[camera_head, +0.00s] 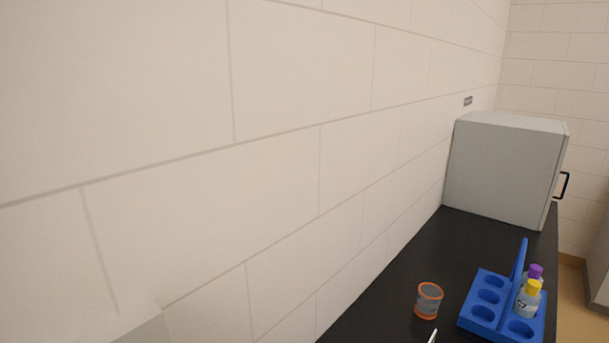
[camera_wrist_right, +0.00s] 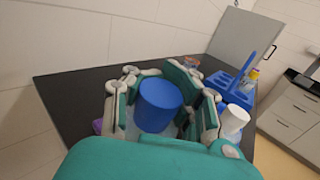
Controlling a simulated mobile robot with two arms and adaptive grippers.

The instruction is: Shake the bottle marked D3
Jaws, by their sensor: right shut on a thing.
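My right gripper (camera_wrist_right: 158,75) is shut on a bottle with a blue cap (camera_wrist_right: 160,100) in the right wrist view. The cap faces the camera and the fingers lie on both sides of the bottle. The bottle's label is hidden, so I cannot read whether it is D3. Whether it touches the counter cannot be told. My left gripper is not in view in either picture.
The blue rack (camera_head: 478,312) on the black counter (camera_head: 400,275) holds purple-capped (camera_head: 535,271) and yellow-capped (camera_head: 527,300) bottles. An orange-rimmed jar (camera_head: 428,300) stands left of it. A grey cabinet (camera_head: 505,165) is behind. A white-capped bottle (camera_wrist_right: 234,120) is beside the gripper.

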